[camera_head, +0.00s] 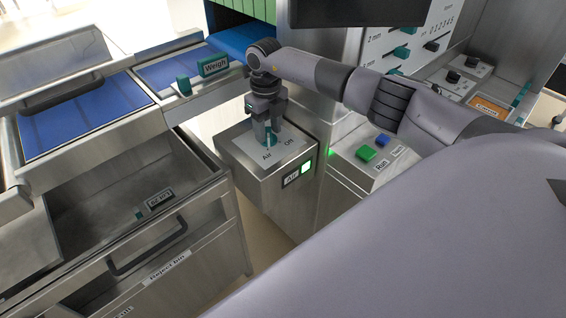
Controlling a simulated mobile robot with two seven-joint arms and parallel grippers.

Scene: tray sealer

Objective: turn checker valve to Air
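The checker valve is a teal handle (270,138) on the light top plate of a steel box (249,152), with "Air" printed at its front left and "Off" at its right. My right gripper (268,137) points down over the handle, with its fingers around or right beside it. The fingers hide most of the handle, so I cannot tell whether they grip it. The handle's visible end lies near the "Air" label. A green lamp (306,167) beside an "Air" sign glows on the box's front. My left gripper is not in view.
A panel with a green Run button (366,153) and a blue button (383,140) stands to the right, beneath my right arm. An open steel reject bin (110,262) stands to the left. The Weigh conveyor (168,72) lies behind it. My arm crosses the upper right.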

